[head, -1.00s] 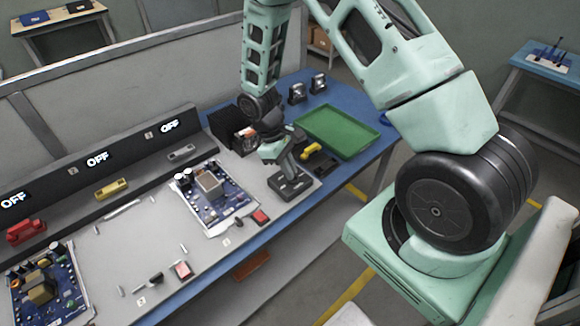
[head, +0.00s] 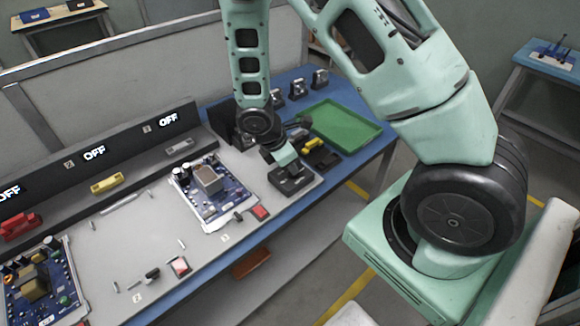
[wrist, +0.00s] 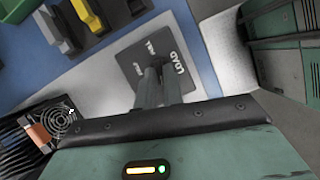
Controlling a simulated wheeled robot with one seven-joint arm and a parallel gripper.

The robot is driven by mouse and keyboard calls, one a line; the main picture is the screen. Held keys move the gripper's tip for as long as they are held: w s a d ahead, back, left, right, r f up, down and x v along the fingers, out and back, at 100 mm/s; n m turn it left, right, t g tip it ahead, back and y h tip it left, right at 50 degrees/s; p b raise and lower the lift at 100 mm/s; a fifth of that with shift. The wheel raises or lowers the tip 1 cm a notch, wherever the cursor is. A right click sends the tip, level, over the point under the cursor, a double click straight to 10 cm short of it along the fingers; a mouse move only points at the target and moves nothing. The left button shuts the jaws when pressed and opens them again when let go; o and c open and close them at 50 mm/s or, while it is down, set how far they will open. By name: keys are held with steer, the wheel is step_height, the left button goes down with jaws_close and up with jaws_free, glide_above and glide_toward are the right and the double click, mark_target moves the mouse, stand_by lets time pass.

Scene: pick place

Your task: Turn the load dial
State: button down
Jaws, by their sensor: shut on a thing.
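The load dial has a dark square plate (head: 293,184) at the right end of the grey bench top in the head view. In the wrist view its plate (wrist: 128,73) shows the word LOAD and smaller lettering, partly covered by my fingers. My gripper (wrist: 157,78) is over the middle of the plate, its two fingers close together and shut on the dial's knob. The knob itself is hidden by the fingers. In the head view my gripper (head: 284,166) comes down onto the dial from above.
A green tray (head: 345,127) and a yellow-and-black item (head: 314,143) lie beyond the dial. A circuit board (head: 205,208) lies to its left, with a red button (head: 260,212) nearby. Displays reading OFF (head: 94,153) line the back. A fan (wrist: 60,121) is close to my gripper.

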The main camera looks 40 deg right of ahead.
steer(key=shift+a+n+t+b, duration=0.1)
steer(key=shift+n+t+b, duration=0.65)
steer(key=shift+n, duration=0.55)
steer(key=c, duration=1.5)
jaws_free()
steer(key=shift+s, duration=0.1)
steer(key=shift+r, duration=0.1)
steer(key=p+v, duration=0.1)
steer(key=v, duration=0.7)
steer(key=p+v, duration=0.1)
steer(key=v, duration=0.8)
steer(key=shift+w+a+r, duration=0.1)
steer(key=shift+w+r, duration=0.05)
steer(key=shift+w, duration=0.05)
